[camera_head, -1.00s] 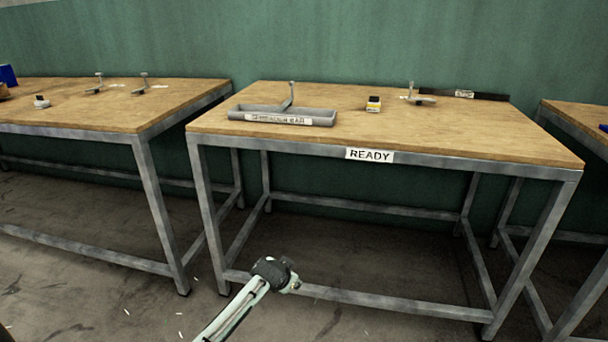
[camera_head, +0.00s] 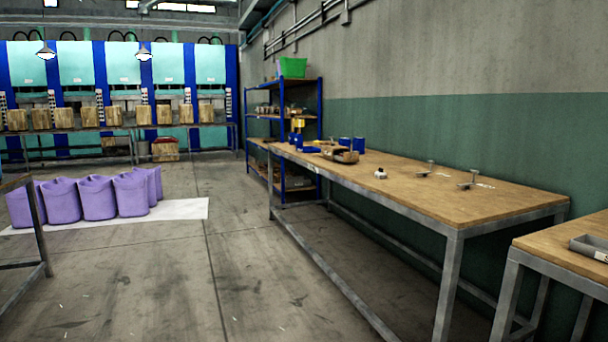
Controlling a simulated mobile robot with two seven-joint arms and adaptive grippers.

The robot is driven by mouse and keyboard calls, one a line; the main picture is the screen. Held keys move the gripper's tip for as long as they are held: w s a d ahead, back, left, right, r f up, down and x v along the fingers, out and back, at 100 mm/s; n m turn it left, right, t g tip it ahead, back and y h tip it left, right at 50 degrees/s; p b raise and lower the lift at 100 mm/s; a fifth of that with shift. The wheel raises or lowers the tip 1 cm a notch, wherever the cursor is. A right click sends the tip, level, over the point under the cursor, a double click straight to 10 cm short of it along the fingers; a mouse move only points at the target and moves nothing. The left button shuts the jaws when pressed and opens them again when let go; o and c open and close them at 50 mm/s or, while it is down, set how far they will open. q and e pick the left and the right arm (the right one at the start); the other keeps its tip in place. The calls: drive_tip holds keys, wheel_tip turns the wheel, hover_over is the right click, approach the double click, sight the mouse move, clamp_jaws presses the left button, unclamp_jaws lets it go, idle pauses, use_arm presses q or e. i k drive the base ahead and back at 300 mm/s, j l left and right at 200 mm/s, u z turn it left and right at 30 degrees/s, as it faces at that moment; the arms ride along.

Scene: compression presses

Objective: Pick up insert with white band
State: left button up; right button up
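Two small grey metal pieces with upright stems, a nearer one (camera_head: 468,183) and a farther one (camera_head: 427,170), stand near the right end of the long wooden workbench (camera_head: 500,200). A small white-and-dark object (camera_head: 380,174) sits farther left on the same bench. All are too small to tell which, if any, is the insert with the white band. Neither of my grippers shows in this view.
A second bench (camera_head: 545,250) with a grey tray (camera_head: 585,245) is at the right edge. Blue shelving (camera_head: 320,115) stands beyond the long bench. Purple bins (camera_head: 98,198) stand on a white mat (camera_head: 185,209) at left. The middle floor is open.

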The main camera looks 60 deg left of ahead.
sight(380, 174)
drive_tip(key=i+l+u, duration=0.1)
drive_tip(key=u, duration=0.35)
drive_tip(key=i+l+u, duration=0.1)
drive_tip(key=l+u, duration=0.2)
drive_tip(key=u, duration=0.15)
drive_tip(key=l+u, duration=0.25)
drive_tip(key=u, duration=0.2)
drive_tip(key=l+u, duration=0.25)
drive_tip(key=l, duration=0.3)
drive_tip(key=l+u, duration=0.3)
drive_tip(key=l, duration=0.25)
